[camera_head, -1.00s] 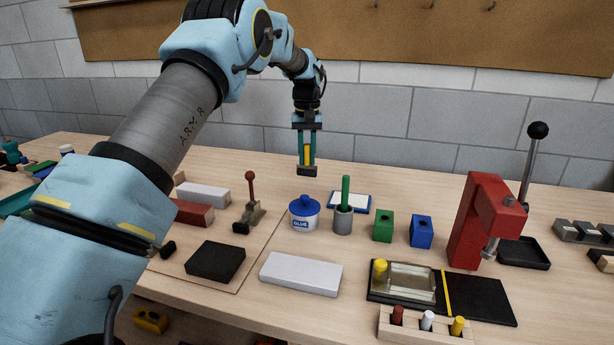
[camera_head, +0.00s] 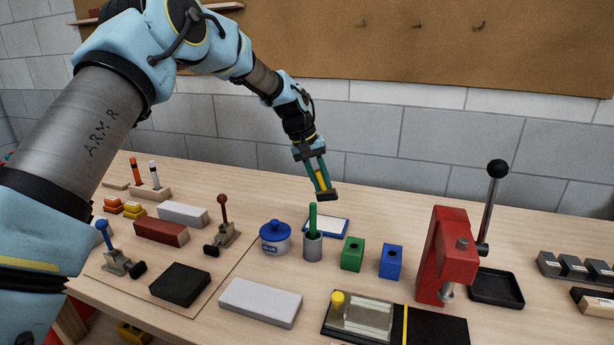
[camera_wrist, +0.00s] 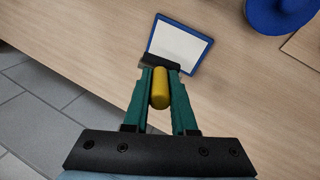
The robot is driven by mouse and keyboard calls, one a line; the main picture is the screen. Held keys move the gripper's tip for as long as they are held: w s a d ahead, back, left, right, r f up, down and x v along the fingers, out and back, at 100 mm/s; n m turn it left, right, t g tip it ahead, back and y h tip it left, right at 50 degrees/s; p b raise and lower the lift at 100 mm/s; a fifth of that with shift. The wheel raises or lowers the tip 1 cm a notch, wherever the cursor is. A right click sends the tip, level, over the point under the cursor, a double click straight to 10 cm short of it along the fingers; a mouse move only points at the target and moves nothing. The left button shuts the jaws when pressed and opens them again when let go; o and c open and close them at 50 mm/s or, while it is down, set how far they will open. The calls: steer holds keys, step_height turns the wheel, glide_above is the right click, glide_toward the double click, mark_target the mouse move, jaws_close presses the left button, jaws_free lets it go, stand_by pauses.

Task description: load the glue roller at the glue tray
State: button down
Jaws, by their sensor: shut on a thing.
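My gripper (camera_head: 318,176) is shut on the yellow handle of the glue roller (camera_head: 323,195), which has a dark head at its lower end. In the wrist view the yellow handle (camera_wrist: 160,88) sits between the green fingers, with the dark head beyond the fingertips. The glue tray (camera_head: 328,226), white inside with a blue rim, lies flat on the bench below the roller. In the wrist view the head overlaps the near edge of the tray (camera_wrist: 182,45). The head view shows a gap between head and tray; its height is hard to tell.
A blue-lidded glue pot (camera_head: 275,242) stands left of the tray. A grey cup (camera_head: 313,248) with a green stick stands just in front. Green (camera_head: 352,254) and blue (camera_head: 391,261) blocks and a red press (camera_head: 443,255) stand to the right. The bench behind the tray is clear.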

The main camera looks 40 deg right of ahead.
mark_target(320, 202)
steer(key=shift+f+b, duration=1.75)
steer(key=shift+f, duration=1.1)
steer(key=shift+f, duration=0.6)
steer(key=shift+r+p, duration=2.15)
steer(key=shift+r, duration=1.45)
